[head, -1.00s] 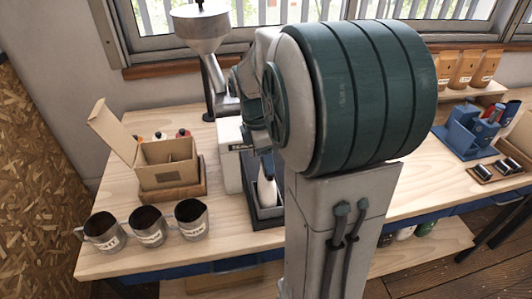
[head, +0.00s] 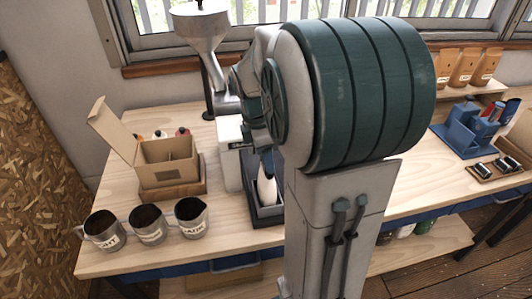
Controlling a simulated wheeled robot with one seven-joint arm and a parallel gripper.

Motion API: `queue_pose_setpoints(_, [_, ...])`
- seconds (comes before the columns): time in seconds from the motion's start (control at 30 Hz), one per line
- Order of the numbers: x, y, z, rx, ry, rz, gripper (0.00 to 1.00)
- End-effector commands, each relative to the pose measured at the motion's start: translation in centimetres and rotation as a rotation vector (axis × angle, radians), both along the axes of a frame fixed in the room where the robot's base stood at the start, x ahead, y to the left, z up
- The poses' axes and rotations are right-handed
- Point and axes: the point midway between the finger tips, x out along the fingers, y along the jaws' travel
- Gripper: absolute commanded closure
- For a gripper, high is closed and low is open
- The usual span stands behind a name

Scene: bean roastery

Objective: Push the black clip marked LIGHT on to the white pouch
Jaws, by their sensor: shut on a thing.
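The white pouch (head: 267,191) stands upright in a dark tray (head: 264,215) at the middle of the bench, beside a pale machine. My gripper (head: 266,161) points down right at the top of the pouch, partly hidden behind my own arm. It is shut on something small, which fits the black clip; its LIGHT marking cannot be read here. Whether the clip touches the pouch's top edge cannot be told.
Three metal cups (head: 148,225) stand at the front left. An open cardboard box (head: 168,160) is behind them. Black clips (head: 484,171) lie on a small wooden holder at right, near a blue caddy (head: 465,130). Brown pouches (head: 465,68) stand on a back shelf.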

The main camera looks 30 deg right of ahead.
Motion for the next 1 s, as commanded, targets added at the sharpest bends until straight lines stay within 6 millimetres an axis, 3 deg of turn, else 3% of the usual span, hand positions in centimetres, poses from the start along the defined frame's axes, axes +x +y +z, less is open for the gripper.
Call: queue_pose_setpoints(1.0, [0.03, -0.01, -0.89, 0.000, -0.001, 0.000, 0.66])
